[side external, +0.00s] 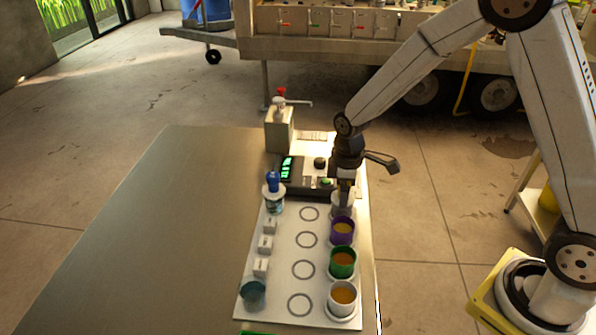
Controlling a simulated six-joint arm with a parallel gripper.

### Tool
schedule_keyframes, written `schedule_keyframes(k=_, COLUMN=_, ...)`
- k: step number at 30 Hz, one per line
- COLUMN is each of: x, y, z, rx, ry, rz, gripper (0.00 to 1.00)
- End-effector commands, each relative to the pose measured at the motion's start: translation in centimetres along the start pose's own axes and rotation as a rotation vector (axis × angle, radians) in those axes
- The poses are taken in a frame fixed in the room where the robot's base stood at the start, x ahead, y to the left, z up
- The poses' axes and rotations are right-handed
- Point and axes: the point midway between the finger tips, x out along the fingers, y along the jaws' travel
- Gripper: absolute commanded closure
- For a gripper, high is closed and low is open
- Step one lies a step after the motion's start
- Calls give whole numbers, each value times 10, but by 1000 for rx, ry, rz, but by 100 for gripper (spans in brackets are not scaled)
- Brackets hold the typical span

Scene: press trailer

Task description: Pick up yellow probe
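I cannot make out a yellow probe in the side external view. My gripper (345,192) points down over the far end of the right-hand row of cups. Its dark body and fingers partly cover a pale cup (340,209) there. The fingers are too small and dark to tell whether they are apart or closed on something. A dark meter (292,171) with a lit green display stands just left of my gripper; part of it may be hidden behind my gripper.
On a white board (276,307) stand a purple cup (342,231), a green cup (343,264) and a white cup (343,298) with amber liquid. Printed circles, small white blocks (266,244), a blue-topped bottle (273,193) and a pump dispenser (279,128) are nearby. The metal table's left (150,240) is clear.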

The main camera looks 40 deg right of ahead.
Motion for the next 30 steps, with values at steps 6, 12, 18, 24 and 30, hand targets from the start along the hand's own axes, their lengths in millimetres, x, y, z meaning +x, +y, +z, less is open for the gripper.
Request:
schedule_keyframes(k=6, x=0, y=0, z=0, rx=0, ry=0, rz=0, gripper=89)
schedule_keyframes(k=12, x=0, y=0, z=0, rx=0, ry=1, rz=0, gripper=90)
schedule_keyframes(k=18, x=-5, y=0, z=0, rx=0, ry=1, rz=1, gripper=90)
schedule_keyframes(k=24, x=-20, y=1, z=-1, rx=0, ry=3, rz=2, gripper=90)
schedule_keyframes(k=30, x=-41, y=-5, z=6, rx=0, ry=1, rz=1, gripper=90)
